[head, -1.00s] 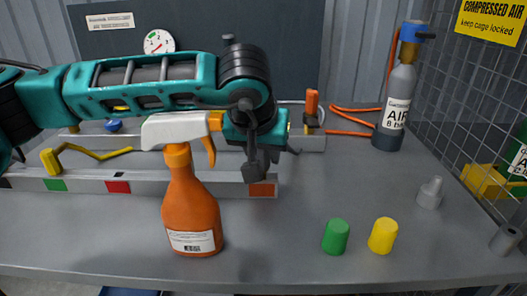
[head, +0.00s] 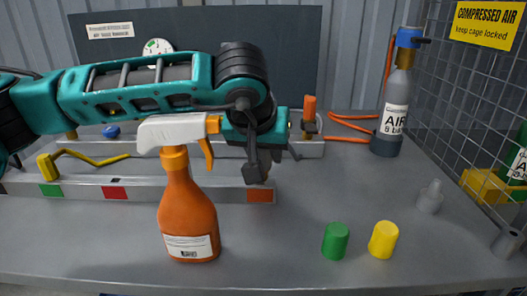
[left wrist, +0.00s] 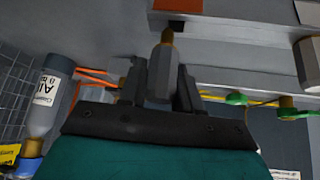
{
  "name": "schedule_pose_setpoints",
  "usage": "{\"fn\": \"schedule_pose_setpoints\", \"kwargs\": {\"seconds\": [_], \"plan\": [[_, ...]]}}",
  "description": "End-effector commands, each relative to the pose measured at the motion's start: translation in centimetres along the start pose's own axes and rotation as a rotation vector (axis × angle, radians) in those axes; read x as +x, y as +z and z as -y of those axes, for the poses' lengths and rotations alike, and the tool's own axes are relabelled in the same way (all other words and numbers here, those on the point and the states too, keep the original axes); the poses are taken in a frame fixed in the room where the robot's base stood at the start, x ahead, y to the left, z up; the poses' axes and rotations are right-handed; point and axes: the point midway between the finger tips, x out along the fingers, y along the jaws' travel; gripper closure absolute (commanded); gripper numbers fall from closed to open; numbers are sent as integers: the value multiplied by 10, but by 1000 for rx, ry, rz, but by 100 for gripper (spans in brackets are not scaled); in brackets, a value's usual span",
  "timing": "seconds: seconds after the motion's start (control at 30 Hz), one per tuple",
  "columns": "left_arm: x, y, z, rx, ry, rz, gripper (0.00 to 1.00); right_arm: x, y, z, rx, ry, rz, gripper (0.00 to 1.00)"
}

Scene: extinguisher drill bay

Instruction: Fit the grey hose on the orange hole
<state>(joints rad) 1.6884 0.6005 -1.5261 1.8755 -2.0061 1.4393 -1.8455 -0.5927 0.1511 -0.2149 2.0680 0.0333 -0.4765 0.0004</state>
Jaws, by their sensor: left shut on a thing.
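My left gripper (head: 257,170) hangs over the right end of the near grey rail (head: 225,190), beyond the spray bottle. In the left wrist view the gripper (left wrist: 160,88) is shut on the grey hose (left wrist: 160,72), a short grey piece with a brass-coloured tip. The tip points toward the rail. An orange square (head: 260,196) marks the rail's front face below the gripper; it also shows in the left wrist view (left wrist: 178,5). The orange hole itself is not clearly visible, and I cannot tell whether the tip touches the rail. My right gripper is out of view.
An orange spray bottle (head: 188,218) stands in front of the rail, close to my arm. A green cap (head: 336,240) and a yellow cap (head: 383,239) stand front right. A grey air cylinder (head: 395,105) stands at the back right by the mesh cage (head: 460,120).

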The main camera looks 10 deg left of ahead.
Motion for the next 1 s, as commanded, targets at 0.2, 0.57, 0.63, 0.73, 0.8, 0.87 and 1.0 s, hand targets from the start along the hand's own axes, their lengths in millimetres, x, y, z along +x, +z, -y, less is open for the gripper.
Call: {"fn": "schedule_pose_setpoints", "kwargs": {"seconds": [0.2,0.57,0.63,0.73,0.8,0.87,1.0], "plan": [[30,33,3,32,-28,61,99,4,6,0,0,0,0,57],[30,33,3,32,-30,62,99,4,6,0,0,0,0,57],[28,32,3,32,-30,62,99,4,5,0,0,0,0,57],[26,30,3,32,-30,62,99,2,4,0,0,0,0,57],[23,28,3,33,-30,62,99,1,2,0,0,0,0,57],[21,27,3,32,-30,63,100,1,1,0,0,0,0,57],[15,24,4,29,-31,69,100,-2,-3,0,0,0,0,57]]}}
